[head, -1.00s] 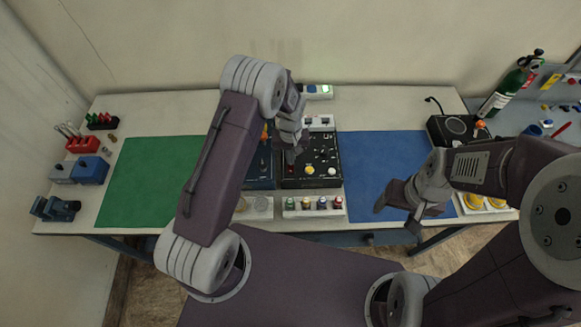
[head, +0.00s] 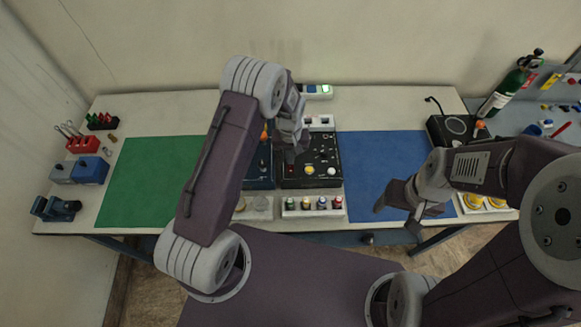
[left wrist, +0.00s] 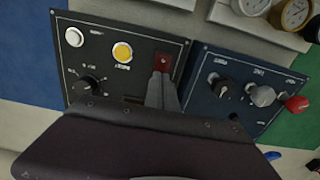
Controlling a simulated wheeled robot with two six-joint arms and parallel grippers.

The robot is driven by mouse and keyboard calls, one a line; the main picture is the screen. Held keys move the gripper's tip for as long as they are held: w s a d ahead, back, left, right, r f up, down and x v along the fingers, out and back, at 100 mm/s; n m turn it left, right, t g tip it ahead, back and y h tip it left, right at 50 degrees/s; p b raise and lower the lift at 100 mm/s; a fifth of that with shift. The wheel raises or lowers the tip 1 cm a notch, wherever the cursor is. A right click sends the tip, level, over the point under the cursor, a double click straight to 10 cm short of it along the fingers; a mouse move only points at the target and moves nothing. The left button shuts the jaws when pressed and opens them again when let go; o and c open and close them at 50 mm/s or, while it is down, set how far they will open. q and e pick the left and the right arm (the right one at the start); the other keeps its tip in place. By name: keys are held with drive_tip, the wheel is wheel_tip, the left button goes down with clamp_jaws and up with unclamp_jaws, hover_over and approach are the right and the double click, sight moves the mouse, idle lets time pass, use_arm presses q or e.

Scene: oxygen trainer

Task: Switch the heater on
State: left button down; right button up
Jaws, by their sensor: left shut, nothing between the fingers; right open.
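The black control panel (head: 325,155) lies mid-table, with a knob, a white round button or lamp (left wrist: 74,37), a lit-looking amber one (left wrist: 122,52) and a red rocker switch (left wrist: 161,62). I cannot read its labels or tell which way the rocker is set. My left gripper (left wrist: 162,78) is shut and empty, its tips right at the rocker's edge; I cannot tell whether they touch it. In the head view my left gripper (head: 291,157) is over the panel's left side and hides the rocker. My right gripper (head: 398,213) is open and empty over the blue mat's front edge.
A dark blue panel (left wrist: 245,95) with knobs and a red knob adjoins the black one. A rack of small colored bottles (head: 314,205) stands in front. The green mat (head: 150,180) and blue mat (head: 380,160) are mostly clear. A hotplate-like device (head: 455,128) stands at right.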

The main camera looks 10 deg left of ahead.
use_arm(q)
drive_tip(key=shift+f+b, duration=0.7)
drive_tip(key=shift+f, duration=0.25)
idle(0.5)
drive_tip(key=shift+r, duration=0.1)
wheel_tip(320, 180, up, 7)
drive_tip(key=p, duration=0.5)
drive_tip(key=shift+p, duration=0.3)
